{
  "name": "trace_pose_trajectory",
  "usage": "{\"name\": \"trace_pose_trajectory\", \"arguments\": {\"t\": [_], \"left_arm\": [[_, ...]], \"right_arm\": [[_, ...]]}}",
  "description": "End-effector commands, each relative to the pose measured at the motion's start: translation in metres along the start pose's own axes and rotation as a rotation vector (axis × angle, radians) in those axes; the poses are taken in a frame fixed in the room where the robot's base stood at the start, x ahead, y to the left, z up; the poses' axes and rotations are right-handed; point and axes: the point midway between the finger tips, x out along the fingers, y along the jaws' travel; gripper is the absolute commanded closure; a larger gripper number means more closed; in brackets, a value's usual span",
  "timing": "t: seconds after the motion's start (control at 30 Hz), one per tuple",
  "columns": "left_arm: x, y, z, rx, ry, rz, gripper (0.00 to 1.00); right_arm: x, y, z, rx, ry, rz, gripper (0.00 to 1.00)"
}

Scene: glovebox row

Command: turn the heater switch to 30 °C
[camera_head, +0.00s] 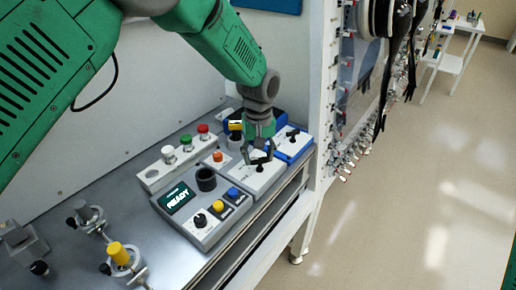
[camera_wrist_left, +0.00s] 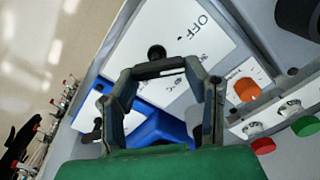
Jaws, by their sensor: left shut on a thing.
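The heater switch is a black knob, seen in the wrist view (camera_wrist_left: 157,52), on a white panel (camera_head: 262,178) printed with OFF and smaller marks too blurred to read fully. My left gripper (camera_head: 260,155) reaches down over this panel from the left. In the left wrist view its fingers (camera_wrist_left: 165,70) curl inward and are shut on the switch, with the knob's round end showing just beyond the tips. The fingers hide part of the switch and some of the markings. My right gripper is out of view.
A grey console with a READY screen (camera_head: 177,196) stands left of the panel. Behind it is a white strip of coloured buttons (camera_head: 160,177). A blue box with a white top (camera_head: 296,143) sits just right. Valves (camera_head: 120,254) stand at front left. A white frame post (camera_head: 325,90) rises at right.

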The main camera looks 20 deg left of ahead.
Motion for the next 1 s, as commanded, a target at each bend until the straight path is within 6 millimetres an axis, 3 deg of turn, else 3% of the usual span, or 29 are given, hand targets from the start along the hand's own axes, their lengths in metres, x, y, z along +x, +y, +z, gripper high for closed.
{"name": "trace_pose_trajectory", "arguments": {"t": [0.3,0.33,0.4,0.77,1.0], "left_arm": [[0.003,0.000,0.004,0.021,-0.008,-0.004,0.87],[0.003,0.000,0.004,0.021,-0.008,-0.004,0.55],[0.003,0.000,0.004,0.021,-0.008,-0.004,0.38],[-0.002,0.000,0.001,0.018,-0.003,-0.002,0.38],[-0.042,0.001,0.001,0.019,0.000,-0.001,0.38]], "right_arm": [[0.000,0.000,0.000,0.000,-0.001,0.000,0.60],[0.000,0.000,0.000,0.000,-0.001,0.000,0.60],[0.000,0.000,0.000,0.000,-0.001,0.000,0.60],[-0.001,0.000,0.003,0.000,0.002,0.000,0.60],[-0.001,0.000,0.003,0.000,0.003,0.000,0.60]]}}
